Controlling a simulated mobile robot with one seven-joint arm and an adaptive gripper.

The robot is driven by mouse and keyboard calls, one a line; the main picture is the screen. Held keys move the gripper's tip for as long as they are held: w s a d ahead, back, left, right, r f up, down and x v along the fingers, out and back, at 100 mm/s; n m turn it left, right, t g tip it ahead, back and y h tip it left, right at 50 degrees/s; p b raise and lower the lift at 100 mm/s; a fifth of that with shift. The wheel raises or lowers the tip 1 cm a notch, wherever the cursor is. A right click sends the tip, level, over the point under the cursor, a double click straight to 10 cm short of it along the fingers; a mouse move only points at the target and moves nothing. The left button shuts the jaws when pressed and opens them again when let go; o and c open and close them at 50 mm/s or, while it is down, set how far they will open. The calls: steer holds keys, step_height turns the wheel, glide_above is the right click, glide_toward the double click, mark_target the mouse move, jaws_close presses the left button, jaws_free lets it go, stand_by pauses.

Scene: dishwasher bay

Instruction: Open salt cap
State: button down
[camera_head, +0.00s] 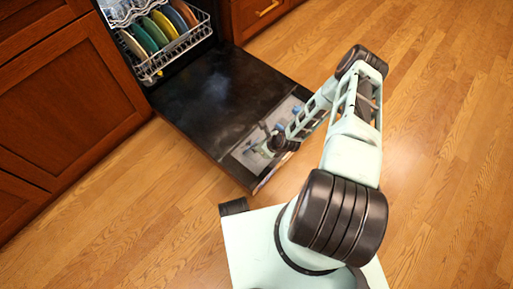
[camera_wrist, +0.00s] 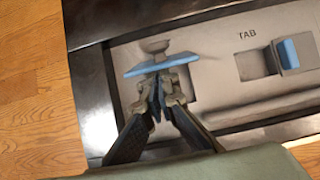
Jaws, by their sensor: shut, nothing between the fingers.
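The salt cap appears to be the blue flap (camera_wrist: 160,64) in the wrist view, beside a grey rounded part (camera_wrist: 155,45). The flap looks raised and tilted over a square recess (camera_wrist: 182,84) in the door panel. My gripper (camera_wrist: 164,82) is shut and empty, its fingertips right at the flap's near edge; whether they touch it I cannot tell. In the head view my gripper (camera_head: 268,147) is low over the panel at the open door's outer end, and partly hides it.
A second compartment marked TAB has a blue piece (camera_wrist: 289,53) to the right. The dishwasher door (camera_head: 215,95) lies open and flat. A rack (camera_head: 172,58) with several coloured plates stands inside. Wooden cabinets (camera_head: 60,90) stand left; the wooden floor (camera_head: 450,140) is clear at right.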

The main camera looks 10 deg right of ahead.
mark_target(249, 142)
steer(key=shift+g+h, duration=0.4)
steer(key=shift+g, duration=0.1)
steer(key=shift+w+a+r, duration=0.35)
steer(key=shift+w+a, duration=0.25)
steer(key=shift+w, duration=0.25)
steer(key=shift+w+a+r, duration=0.35)
steer(key=shift+w+a, duration=0.25)
steer(key=shift+w, duration=0.3)
